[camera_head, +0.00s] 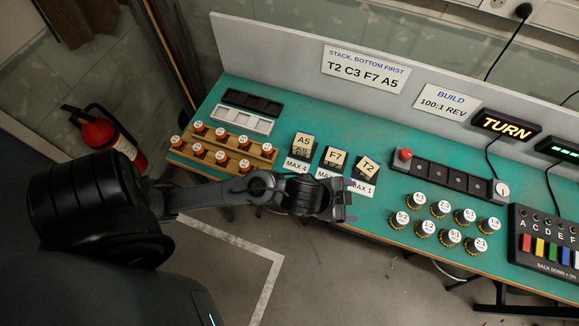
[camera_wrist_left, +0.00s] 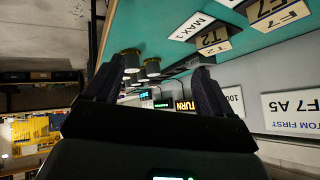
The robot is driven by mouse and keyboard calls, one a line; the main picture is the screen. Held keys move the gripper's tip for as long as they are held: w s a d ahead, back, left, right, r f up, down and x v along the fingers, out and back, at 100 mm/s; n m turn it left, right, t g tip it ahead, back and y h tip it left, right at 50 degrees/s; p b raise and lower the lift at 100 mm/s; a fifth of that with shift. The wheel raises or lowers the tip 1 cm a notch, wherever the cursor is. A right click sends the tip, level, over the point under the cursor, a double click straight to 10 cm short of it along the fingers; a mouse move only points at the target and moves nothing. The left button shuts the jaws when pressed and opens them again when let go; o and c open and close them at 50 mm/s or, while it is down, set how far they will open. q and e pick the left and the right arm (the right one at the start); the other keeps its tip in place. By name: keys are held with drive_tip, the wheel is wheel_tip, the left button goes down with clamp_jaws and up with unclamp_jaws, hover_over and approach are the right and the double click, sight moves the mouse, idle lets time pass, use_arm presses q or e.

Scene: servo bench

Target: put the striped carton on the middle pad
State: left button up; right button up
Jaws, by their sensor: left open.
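I cannot make out a striped carton or a middle pad in either view. My left gripper (camera_head: 347,202) is open near the front edge of the green bench, in front of the T2 block. Its two dark fingers stand apart in the left wrist view (camera_wrist_left: 155,85), with nothing held between them. My right gripper is not in view.
The green bench (camera_head: 290,115) carries the A5 block (camera_head: 303,147), F7 block (camera_head: 334,158) and T2 block (camera_head: 366,168). A wooden rack (camera_head: 215,160) stands left.

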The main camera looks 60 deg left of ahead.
use_arm(q)
drive_tip(key=s+a+f+n+g+y, duration=0.1)
drive_tip(key=s+a+f+n+g, duration=0.1)
drive_tip(key=s, duration=0.5)
drive_tip(key=s+a+f+n+g+y, duration=0.1)
drive_tip(key=s+a+f+n+g, duration=0.1)
drive_tip(key=s, duration=0.5)
drive_tip(key=shift+a+f+n+g, duration=0.15)
drive_tip(key=shift+a+n+g, duration=0.35)
drive_tip(key=shift+a, duration=0.45)
